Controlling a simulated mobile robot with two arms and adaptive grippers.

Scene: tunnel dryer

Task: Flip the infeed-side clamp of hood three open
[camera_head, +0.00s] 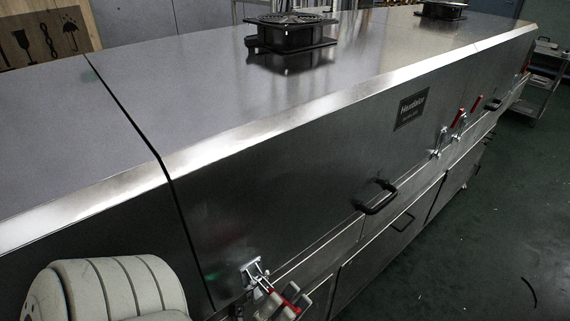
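A toggle clamp (256,270) with a bright metal body sits low on the front face of the steel hood (290,215), near the hood's left seam. Its red handle (288,299) slopes down to the right. My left gripper (292,303) is at the bottom edge, close around the red handle. Further clamps with red handles (459,119) sit at the hood's far right end. My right gripper is not in view.
A black handle (377,197) sticks out of the hood front, and a dark label plate (410,109) is above it. A black fan (290,33) stands on top. Green floor (500,230) is open at right, with a metal cart (545,75) beyond.

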